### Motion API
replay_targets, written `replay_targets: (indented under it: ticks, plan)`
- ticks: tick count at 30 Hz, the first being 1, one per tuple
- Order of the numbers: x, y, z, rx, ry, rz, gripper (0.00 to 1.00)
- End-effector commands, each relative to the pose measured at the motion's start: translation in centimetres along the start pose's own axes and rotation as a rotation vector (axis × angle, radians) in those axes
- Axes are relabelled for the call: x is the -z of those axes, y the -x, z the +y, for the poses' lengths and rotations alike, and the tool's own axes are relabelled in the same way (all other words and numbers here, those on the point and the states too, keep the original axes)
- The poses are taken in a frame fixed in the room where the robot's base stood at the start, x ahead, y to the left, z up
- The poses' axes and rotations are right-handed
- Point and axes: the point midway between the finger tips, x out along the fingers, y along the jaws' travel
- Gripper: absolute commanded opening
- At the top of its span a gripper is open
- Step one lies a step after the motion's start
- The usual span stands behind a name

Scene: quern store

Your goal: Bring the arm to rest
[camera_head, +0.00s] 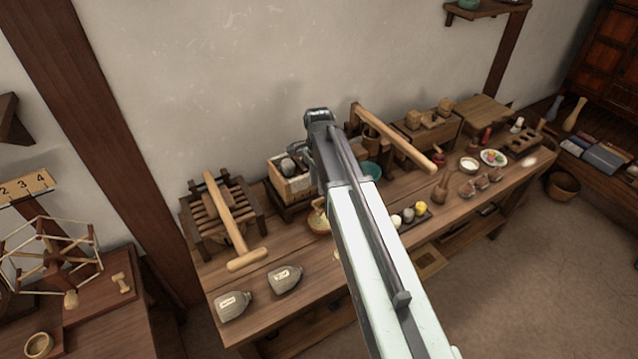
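My arm reaches up from the bottom of the head camera view, a long pale link with a dark rail, over the wooden workbench (312,262). Its far end bends at a grey joint in front of the plaster wall. My gripper (301,155) shows only in part at the left of this end, above a wooden box (296,188). The arm hides most of it, so I cannot see whether its fingers are apart or whether it holds anything.
A slatted wooden rack with a mallet (232,222) stands at the bench's left. A wooden beam (394,138) slants up right of my arm. Bowls and small goods crowd the right half. Open floor (540,270) lies at right.

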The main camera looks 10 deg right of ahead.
Motion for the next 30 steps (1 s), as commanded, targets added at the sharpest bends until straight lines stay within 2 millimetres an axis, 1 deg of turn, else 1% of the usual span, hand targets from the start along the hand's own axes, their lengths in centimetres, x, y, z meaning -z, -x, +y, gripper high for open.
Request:
replay_targets:
  ticks: [1, 2, 16, 18, 20, 22, 23, 24, 26, 27, 29, 30]
  plan:
    - [0.0, 1.2, 0.0, 0.000, 0.000, 0.000, 0.33]
    - [0.0, 1.3, 0.0, 0.000, 0.000, 0.000, 0.33]
    - [0.0, 1.0, 0.0, 0.000, 0.000, 0.000, 0.33]
    - [-0.2, 1.0, 0.5, 0.000, 0.000, 0.000, 0.33]
    - [-0.5, 1.0, 1.7, 0.000, 0.000, 0.000, 0.33]
    - [-1.2, 1.0, 3.8, 0.000, 0.027, 0.000, 0.33]
    - [-1.6, 1.0, 5.0, 0.000, 0.067, 0.000, 0.33]
    - [-2.1, 1.0, 6.6, 0.000, 0.150, 0.000, 0.33]
    - [-2.9, 1.0, 9.2, -0.001, 0.316, 0.000, 0.33]
    - [-3.3, 1.0, 10.5, -0.001, 0.432, 0.000, 0.33]
    - [-3.9, 1.0, 12.3, -0.001, 0.610, 0.000, 0.33]
    - [-4.2, 1.0, 13.3, -0.001, 0.728, 0.000, 0.33]
